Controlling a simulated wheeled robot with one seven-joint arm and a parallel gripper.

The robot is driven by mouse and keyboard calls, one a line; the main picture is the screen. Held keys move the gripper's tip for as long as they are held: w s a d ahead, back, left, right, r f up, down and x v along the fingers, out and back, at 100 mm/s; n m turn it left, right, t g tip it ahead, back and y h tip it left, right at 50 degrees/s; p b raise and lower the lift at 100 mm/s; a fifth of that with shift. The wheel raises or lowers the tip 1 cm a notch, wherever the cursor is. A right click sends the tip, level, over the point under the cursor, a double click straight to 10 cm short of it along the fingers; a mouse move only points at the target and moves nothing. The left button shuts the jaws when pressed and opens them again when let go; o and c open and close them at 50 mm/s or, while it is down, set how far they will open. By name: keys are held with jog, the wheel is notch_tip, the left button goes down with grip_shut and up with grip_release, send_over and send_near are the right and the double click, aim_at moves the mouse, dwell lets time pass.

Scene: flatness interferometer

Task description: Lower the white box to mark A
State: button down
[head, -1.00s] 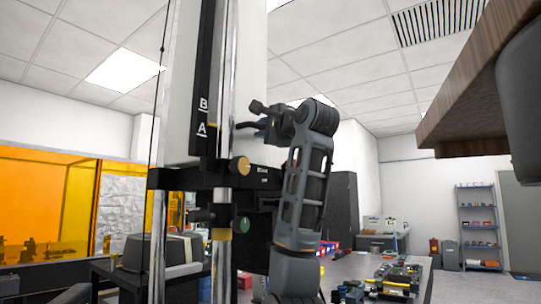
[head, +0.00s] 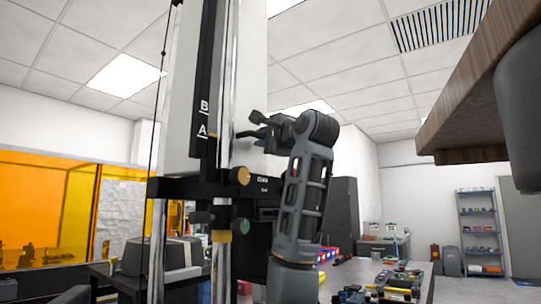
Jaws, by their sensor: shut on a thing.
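The tall white box (head: 257,70) stands upright behind the chrome rods, with its lower end at a black bracket (head: 190,187) with a brass knob (head: 240,176). A black strip to its left carries mark A (head: 202,131) with mark B (head: 203,106) above it. Both marks are above the bracket. No pointer against the marks can be made out. My gripper (head: 246,132) is at the right side of the white box, above the bracket. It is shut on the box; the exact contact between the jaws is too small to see.
A bench (head: 345,272) with several small parts is at the lower right. A wooden shelf edge (head: 470,90) overhangs at the upper right. Orange screens (head: 45,210) stand at the left.

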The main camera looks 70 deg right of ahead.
jog(key=shift+f, duration=0.55)
dwell(0.4)
jog(key=c, duration=1.1)
grip_release()
jog(key=shift+s+a, duration=0.1)
